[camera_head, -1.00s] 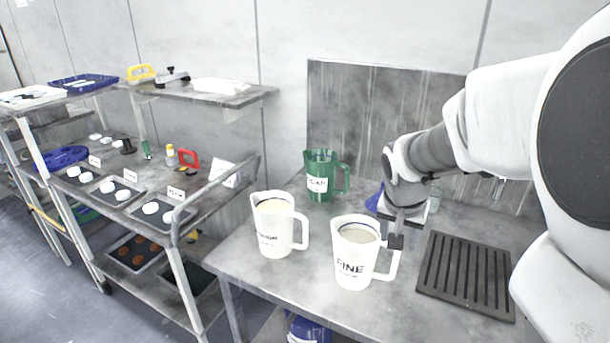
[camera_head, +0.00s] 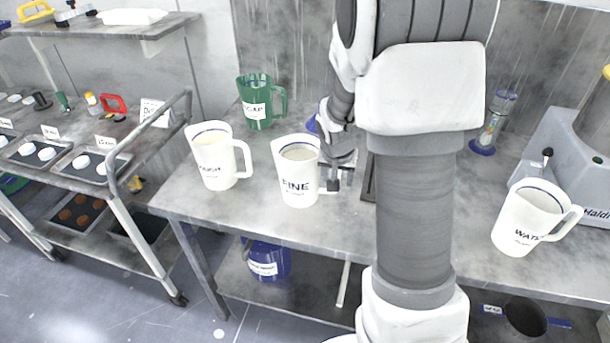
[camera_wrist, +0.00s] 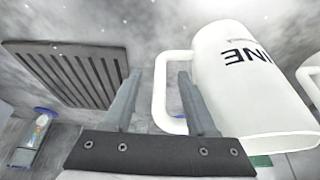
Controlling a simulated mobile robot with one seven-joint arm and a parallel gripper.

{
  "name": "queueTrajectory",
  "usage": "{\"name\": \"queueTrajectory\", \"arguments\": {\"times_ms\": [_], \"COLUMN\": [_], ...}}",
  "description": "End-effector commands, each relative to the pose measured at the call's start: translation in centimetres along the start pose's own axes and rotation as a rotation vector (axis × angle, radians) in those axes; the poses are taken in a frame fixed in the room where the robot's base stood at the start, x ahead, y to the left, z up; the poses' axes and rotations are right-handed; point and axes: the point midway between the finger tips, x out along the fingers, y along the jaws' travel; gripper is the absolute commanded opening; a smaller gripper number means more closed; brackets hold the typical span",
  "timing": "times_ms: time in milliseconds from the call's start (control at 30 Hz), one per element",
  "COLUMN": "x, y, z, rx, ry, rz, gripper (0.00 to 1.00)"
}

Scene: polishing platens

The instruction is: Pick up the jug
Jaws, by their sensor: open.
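A white jug marked FINE (camera_head: 297,172) stands upright on the grey bench, its handle to the right. My gripper (camera_head: 335,184) is at that handle, partly hidden by my arm. In the wrist view the open fingers (camera_wrist: 160,80) stand on either side of the handle, with visible gaps, and the FINE jug (camera_wrist: 245,75) fills the right side. Another white jug (camera_head: 215,158) with an unclear label stands to its left. A green jug (camera_head: 257,102) stands behind. A white jug marked WATER (camera_head: 530,215) stands at the far right.
A dark slatted rack (camera_wrist: 75,72) lies on the bench beside the FINE jug, mostly hidden by my arm in the head view. A grey machine (camera_head: 570,150) and a clear cylinder (camera_head: 492,122) stand to the right. A shelf cart (camera_head: 150,250) is at left.

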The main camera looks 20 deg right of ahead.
Motion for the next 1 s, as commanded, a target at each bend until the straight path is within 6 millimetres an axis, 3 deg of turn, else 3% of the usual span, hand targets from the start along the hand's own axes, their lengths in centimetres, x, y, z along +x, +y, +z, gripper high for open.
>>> {"name": "queueTrajectory", "arguments": {"times_ms": [200, 533, 833, 1000], "x": [2.7, 3.2, 3.2, 3.2], "y": [0.0, 0.0, 0.0, 0.0], "z": [0.0, 0.0, 0.0, 0.0], "rx": [0.000, 0.001, 0.001, 0.001], "ry": [-0.001, 0.001, 0.000, 0.000], "rz": [0.001, 0.000, 0.000, 0.000], "gripper": [0.57, 0.57, 0.03, 0.00]}}
